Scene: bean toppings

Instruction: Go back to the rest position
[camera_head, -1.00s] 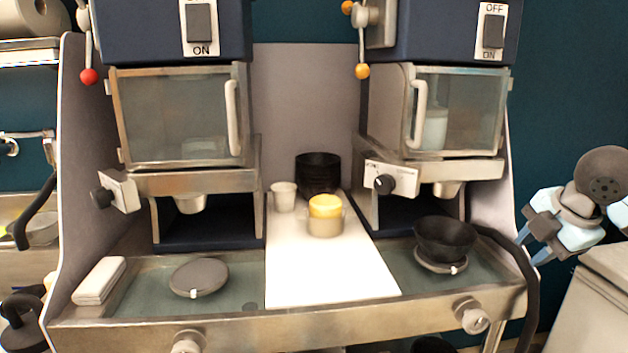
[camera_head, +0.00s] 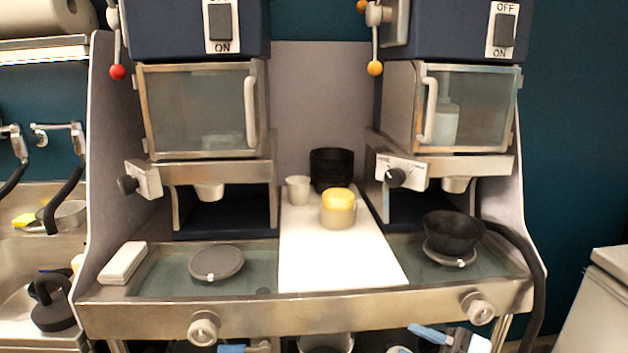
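Light blue and white parts of my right gripper (camera_head: 452,338) show at the bottom edge, below the front rail of the machine. A small blue part, which looks like my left gripper (camera_head: 232,348), shows at the bottom edge left of centre. Both are cut off by the frame, so their fingers cannot be read. No object is seen held. The black bowl (camera_head: 454,232) sits on the right round plate (camera_head: 449,258). The container with the yellow top (camera_head: 338,207) stands on the white board (camera_head: 340,265).
The left round plate (camera_head: 216,263) is bare. A white cup (camera_head: 298,189) and a stack of dark bowls (camera_head: 332,170) stand at the back. A white block (camera_head: 122,262) lies at the left. A sink (camera_head: 22,300) is far left and a grey cabinet (camera_head: 600,310) far right.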

